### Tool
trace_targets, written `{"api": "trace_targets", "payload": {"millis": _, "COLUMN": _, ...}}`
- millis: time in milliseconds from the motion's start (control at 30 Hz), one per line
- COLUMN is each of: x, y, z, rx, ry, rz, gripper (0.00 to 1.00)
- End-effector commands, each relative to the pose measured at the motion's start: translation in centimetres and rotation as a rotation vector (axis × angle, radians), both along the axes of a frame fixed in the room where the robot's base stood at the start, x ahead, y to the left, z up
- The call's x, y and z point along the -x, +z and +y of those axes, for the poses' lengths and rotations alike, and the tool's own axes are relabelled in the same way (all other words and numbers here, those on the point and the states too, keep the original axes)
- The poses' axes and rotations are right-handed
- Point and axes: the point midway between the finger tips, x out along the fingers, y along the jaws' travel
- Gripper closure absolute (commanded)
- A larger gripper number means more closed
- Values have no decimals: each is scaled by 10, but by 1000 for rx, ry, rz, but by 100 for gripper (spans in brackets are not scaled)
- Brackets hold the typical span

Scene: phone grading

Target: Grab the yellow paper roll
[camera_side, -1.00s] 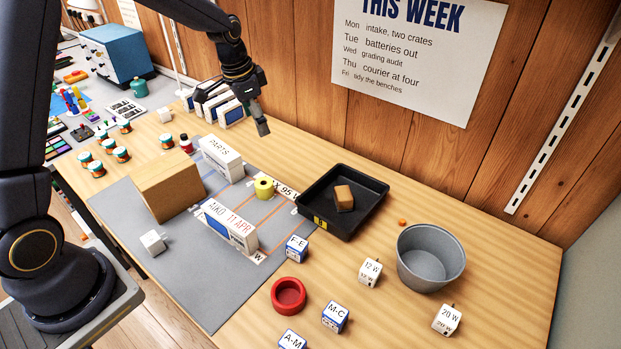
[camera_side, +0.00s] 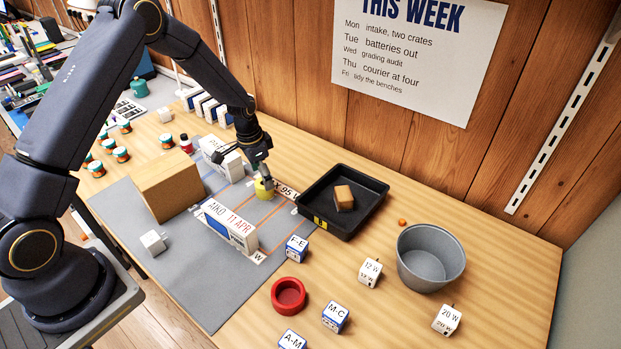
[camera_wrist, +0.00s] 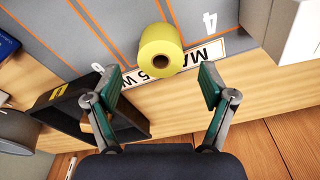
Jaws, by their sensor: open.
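The yellow paper roll (camera_side: 264,188) stands on the grey mat (camera_side: 190,290) near its back edge, beside a printed label strip. In the wrist view the roll (camera_wrist: 160,44) shows its dark round core and lies ahead of the fingertips, roughly centred between them. My gripper (camera_side: 257,176) is right at the roll in the side view and hides part of it. In the wrist view my gripper (camera_wrist: 160,84) is open, with its green-padded fingers apart and nothing between them. I cannot tell whether a finger touches the roll.
A white parts box (camera_side: 232,166) stands close on the left of the roll. A black tray (camera_side: 318,222) with a brown block (camera_side: 343,198) is on the right. The white-and-blue dated box (camera_side: 229,228) stands in front, and a cardboard box (camera_side: 168,185) further left.

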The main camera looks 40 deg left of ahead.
Motion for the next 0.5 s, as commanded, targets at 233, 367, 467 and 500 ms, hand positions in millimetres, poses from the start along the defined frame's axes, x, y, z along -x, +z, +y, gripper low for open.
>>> {"api": "trace_targets", "payload": {"millis": 233, "x": -1, "y": -36, "z": 0, "rx": 1, "ry": 0, "rz": 1, "gripper": 18}}
{"api": "trace_targets", "payload": {"millis": 367, "x": -2, "y": -40, "z": 0, "rx": 0, "ry": 0, "rz": 0, "gripper": 18}}
{"api": "trace_targets", "payload": {"millis": 467, "x": -2, "y": -40, "z": 0, "rx": 0, "ry": 0, "rz": 0, "gripper": 18}}
{"api": "trace_targets", "payload": {"millis": 500, "x": -2, "y": -39, "z": 0, "rx": 0, "ry": 0, "rz": 0, "gripper": 18}}
